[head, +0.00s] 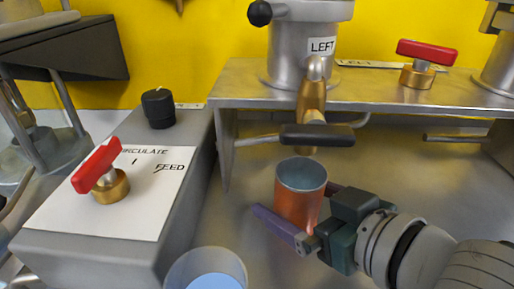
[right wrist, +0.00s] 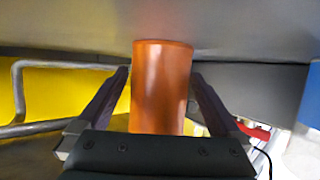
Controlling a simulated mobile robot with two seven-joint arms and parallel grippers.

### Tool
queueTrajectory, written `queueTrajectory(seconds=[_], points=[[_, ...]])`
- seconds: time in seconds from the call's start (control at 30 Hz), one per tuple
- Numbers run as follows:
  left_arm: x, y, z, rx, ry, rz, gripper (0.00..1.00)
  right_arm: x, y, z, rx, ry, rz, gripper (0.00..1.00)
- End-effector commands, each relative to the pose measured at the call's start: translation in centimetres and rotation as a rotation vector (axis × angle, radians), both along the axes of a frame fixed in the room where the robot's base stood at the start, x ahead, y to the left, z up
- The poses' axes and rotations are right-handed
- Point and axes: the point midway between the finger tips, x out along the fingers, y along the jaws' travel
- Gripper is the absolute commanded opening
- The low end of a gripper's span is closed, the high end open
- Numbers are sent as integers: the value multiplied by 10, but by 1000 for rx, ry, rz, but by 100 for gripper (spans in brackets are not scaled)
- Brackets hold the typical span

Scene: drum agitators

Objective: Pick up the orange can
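The orange can (head: 300,208) stands upright with its open top facing up, below the tap marked LEFT (head: 312,100). My right gripper (head: 295,198) reaches in from the lower right with its purple fingers on either side of the can. In the right wrist view the orange can (right wrist: 161,90) is between the two fingers of the right gripper (right wrist: 160,75). A narrow gap shows on each side, so the fingers look open around the can and not closed on it. My left gripper is not in view.
A pale cup with blue inside (head: 207,270) stands at the bottom, left of the can. A grey control box (head: 85,255) with a red-handled valve (head: 98,175) and black knob (head: 158,107) is at left. A metal shelf (head: 240,90) overhangs behind the can.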

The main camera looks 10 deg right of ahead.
Motion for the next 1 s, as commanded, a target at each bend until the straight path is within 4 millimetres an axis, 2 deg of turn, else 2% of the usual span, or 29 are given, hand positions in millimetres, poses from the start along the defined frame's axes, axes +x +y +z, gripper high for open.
queueTrajectory(seconds=[0.07, 0.83, 1.0], points=[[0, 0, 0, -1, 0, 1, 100, 0, 0, 0, 0, 0, 0, 92], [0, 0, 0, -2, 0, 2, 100, 0, 0, 1, -1, -1, 0, 6], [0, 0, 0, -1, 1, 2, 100, 0, 0, 1, 0, -1, 0, 5]])
